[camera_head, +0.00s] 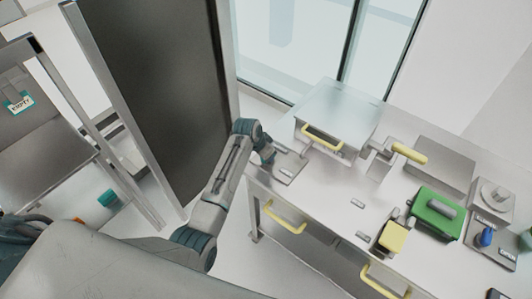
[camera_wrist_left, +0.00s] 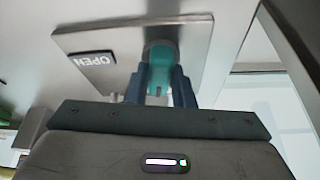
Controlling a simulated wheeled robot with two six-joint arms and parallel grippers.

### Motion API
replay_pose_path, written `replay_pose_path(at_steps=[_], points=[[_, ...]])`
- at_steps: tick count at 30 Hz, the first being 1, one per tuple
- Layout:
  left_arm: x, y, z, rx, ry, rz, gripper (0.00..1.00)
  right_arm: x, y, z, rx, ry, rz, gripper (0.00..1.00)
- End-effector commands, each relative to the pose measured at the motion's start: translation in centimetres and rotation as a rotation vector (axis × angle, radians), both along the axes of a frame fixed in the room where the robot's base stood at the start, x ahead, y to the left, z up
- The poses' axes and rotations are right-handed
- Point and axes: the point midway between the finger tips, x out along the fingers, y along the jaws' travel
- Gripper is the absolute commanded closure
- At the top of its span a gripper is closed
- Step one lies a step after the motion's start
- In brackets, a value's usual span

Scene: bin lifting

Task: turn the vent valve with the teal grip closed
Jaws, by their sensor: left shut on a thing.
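The vent valve's teal grip (camera_wrist_left: 162,62) stands on a grey metal plate (camera_wrist_left: 100,42) in the left wrist view. A label reading OPEN (camera_wrist_left: 92,60) is on the plate beside it. My left gripper (camera_wrist_left: 160,84) is shut on the teal grip, one dark finger on each side. In the head view my left gripper (camera_head: 270,154) reaches the plate (camera_head: 290,168) at the bench's left end and hides most of the grip. My right gripper is in neither view.
A clear-lidded box (camera_head: 343,108) with a yellow handle stands just right of the plate. Further right are a yellow lever (camera_head: 409,153), a green-topped item (camera_head: 431,220), a yellow block (camera_head: 392,238) and a blue knob (camera_head: 486,237). A dark panel (camera_head: 160,85) stands left of the arm.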

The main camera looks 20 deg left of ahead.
Motion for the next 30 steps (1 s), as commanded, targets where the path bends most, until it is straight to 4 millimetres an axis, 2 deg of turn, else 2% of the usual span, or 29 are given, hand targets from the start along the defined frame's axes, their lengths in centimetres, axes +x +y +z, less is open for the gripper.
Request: replay_pose_path(at_steps=[12, 28, 29, 30], points=[[0.08, -0.10, 0.18, 0.000, -0.004, 0.181, 1.00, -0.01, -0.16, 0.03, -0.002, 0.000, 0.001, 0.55], [0.09, -0.09, 0.19, -0.001, -0.004, 0.205, 1.00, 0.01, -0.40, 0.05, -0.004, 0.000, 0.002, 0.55], [0.09, -0.09, 0.19, 0.000, -0.004, 0.204, 0.76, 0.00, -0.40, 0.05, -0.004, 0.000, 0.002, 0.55], [0.09, -0.09, 0.18, 0.000, -0.004, 0.204, 0.68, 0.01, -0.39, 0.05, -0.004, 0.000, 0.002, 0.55]])
